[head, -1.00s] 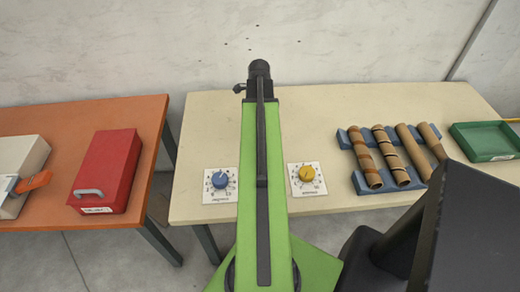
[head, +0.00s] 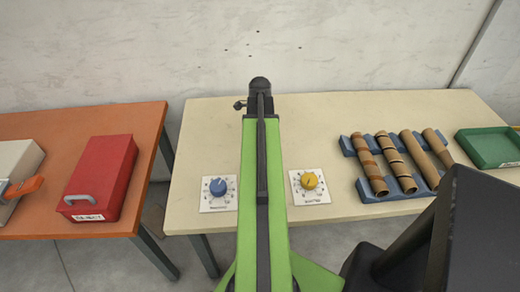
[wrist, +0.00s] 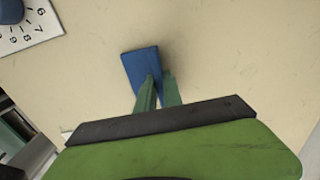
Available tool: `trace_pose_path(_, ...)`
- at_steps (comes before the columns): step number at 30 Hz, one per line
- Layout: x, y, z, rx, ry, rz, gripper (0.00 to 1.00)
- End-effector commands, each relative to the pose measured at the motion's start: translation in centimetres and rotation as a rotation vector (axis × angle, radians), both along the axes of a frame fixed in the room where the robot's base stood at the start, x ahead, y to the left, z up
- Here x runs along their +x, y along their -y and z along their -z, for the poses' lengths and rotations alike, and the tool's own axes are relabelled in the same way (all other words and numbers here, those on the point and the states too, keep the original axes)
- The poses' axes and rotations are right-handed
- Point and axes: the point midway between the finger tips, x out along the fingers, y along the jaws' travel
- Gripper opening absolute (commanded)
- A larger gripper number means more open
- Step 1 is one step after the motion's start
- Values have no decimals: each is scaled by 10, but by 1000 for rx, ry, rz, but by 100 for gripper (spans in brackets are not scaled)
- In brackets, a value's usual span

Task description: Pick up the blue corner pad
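The blue corner pad (wrist: 139,65) shows in the wrist view as a slightly tilted blue block over the pale tabletop. My gripper (wrist: 159,80) has its two green fingers close together at the pad's lower right. A narrow blue part of the pad runs down between the fingers and fills the gap, so they appear shut on it. The left finger covers some of the pad. A soft shadow lies to its right; I cannot tell whether it is clear of the table. In the head view my arm hides the pad and the fingers.
On the pale table (head: 410,108) stand a blue dial (head: 218,187), a yellow dial (head: 310,181), a blue rack (head: 348,146) with cardboard tubes and a green tray (head: 488,147). A red box (head: 102,174) stands on the orange table (head: 90,122) at left. A gap separates the tables.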

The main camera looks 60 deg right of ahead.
Motion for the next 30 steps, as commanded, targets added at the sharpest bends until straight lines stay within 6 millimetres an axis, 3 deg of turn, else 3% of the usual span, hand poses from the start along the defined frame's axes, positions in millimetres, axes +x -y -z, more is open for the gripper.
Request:
trace_pose_path(17,-1,0,-6,0,0,1,0)
trace_pose_path(26,-1,0,-52,0,0,2,0)
trace_pose_path(30,-20,31,-68,0,0,7,0)
